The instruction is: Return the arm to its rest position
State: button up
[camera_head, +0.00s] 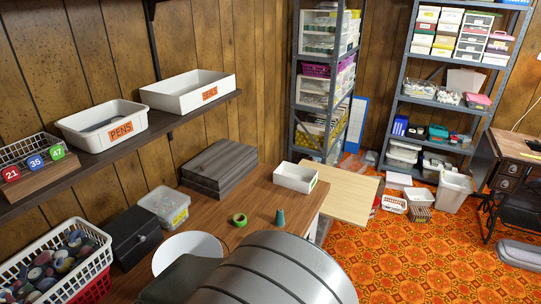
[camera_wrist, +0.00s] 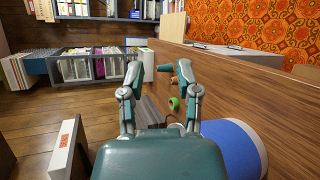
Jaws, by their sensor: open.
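In the wrist view my gripper (camera_wrist: 160,78) shows its two jointed fingers spread apart, with nothing between them. The teal palm fills the bottom of that view. Beyond the fingers are the wooden desk top (camera_wrist: 240,95) and a green tape roll (camera_wrist: 174,103), with clear distance between. In the head view a large grey ribbed part of my own body covers the bottom middle. I cannot make out the gripper's fingers there. The desk top (camera_head: 258,202) lies just beyond that part.
The green tape roll (camera_head: 239,220), a teal cone (camera_head: 280,217), a white tray (camera_head: 295,177) and a dark wooden box (camera_head: 213,168) stand on the desk. A wall shelf (camera_head: 120,142) holds the PENS bin (camera_head: 100,125) and another white bin (camera_head: 188,94). Open carpet (camera_head: 420,255) lies right.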

jog(key=s+d+r+m+g+y, duration=0.1)
jog(key=s+d+r+m+y, duration=0.2)
jog(key=d, duration=0.4)
jog(key=s+d+r+m+g+y, duration=0.1)
jog(key=s+d+r+m+y, duration=0.2)
jog(key=d, duration=0.4)
jog(key=s+d+r+m+y, duration=0.4)
jog(key=d+r+y, duration=0.1)
jog(key=d+r, duration=0.1)
jog(key=shift+d+m+g, duration=0.3)
jog(key=shift+d+g, duration=0.1)
jog(key=shift+d, duration=0.4)
